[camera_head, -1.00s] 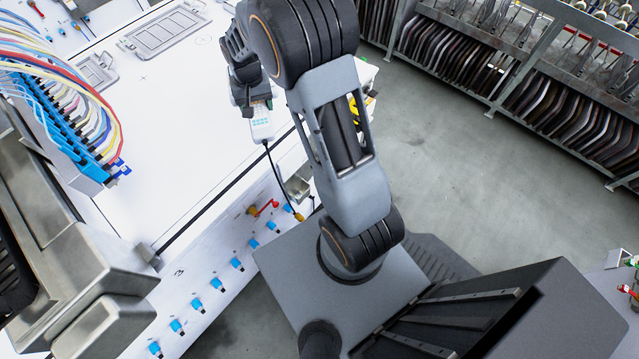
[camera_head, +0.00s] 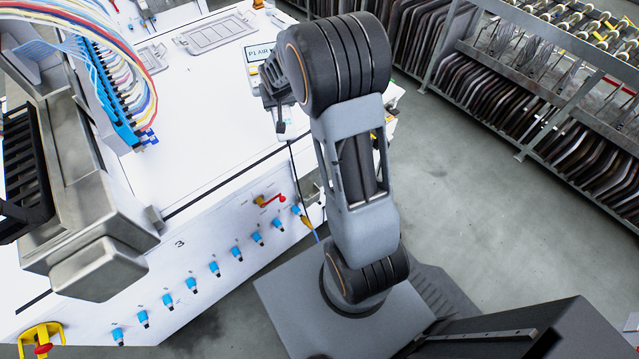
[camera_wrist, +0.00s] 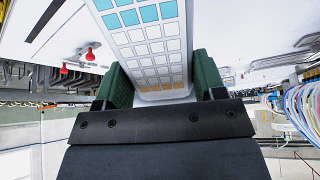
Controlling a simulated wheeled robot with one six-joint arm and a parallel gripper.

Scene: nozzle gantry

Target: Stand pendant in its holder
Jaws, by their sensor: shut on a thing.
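The pendant (camera_wrist: 150,45) is a white keypad unit with blue keys at the top and orange keys near my gripper in the wrist view. My gripper (camera_wrist: 162,80) is shut on it, a green-padded finger on each side. In the head view my gripper (camera_head: 274,97) is over the white table's right end, with a dark cable hanging below. A screen reading "P1 AIR" (camera_head: 258,50) shows beside it and seems to be the pendant's upper part; my arm hides much of the rest. I cannot make out the holder in either view.
The white table (camera_head: 190,120) has a flat grey tray (camera_head: 216,31) at the back and a row of blue fittings (camera_head: 214,269) with a red lever (camera_head: 272,200) on its front. A gantry with coloured hoses (camera_head: 125,60) stands left. Racks (camera_head: 500,105) stand right; floor between is clear.

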